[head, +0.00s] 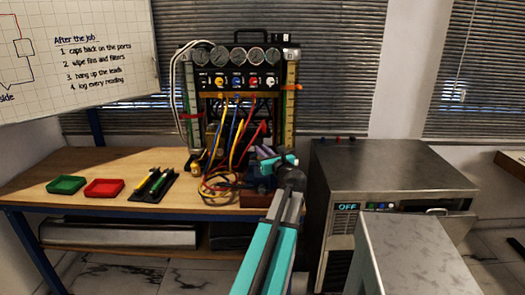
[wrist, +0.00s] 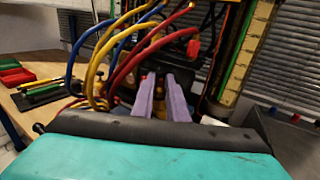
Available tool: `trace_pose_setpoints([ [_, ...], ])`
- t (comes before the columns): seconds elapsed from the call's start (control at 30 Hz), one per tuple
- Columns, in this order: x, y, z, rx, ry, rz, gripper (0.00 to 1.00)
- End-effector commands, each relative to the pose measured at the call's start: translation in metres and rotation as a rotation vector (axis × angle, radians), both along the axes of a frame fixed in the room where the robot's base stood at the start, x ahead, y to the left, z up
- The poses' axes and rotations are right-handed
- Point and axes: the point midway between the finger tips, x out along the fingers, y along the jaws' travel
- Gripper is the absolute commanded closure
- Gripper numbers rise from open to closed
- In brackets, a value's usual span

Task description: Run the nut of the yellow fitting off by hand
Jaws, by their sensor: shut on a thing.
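My gripper (wrist: 161,84) reaches in low at the front of the gauge rig (head: 236,95). In the wrist view its two purple fingers are closed around a small brass-yellow part (wrist: 160,113), which looks like the nut of the yellow fitting. The fingers hide most of it, and its thread cannot be seen. In the head view my gripper (head: 262,152) is small and partly covered by my own wrist, and the nut cannot be made out there. Yellow hoses (wrist: 97,62) hang close to the left of the fingers.
Red hoses (wrist: 150,60) and blue hoses (wrist: 77,52) loop close around my gripper. Green (head: 66,185) and red (head: 104,188) trays and a black tray with pens (head: 153,186) lie on the bench's left. A metal cabinet (head: 385,165) stands right of the bench.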

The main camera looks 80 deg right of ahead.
Motion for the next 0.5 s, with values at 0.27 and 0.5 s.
trace_pose_setpoints([
  [0.27,0.0004,0.0001,0.001,0.0,-0.001,0.0,0.8],
  [0.5,0.0006,-0.0001,0.0008,-0.001,-0.001,0.0,0.68],
])
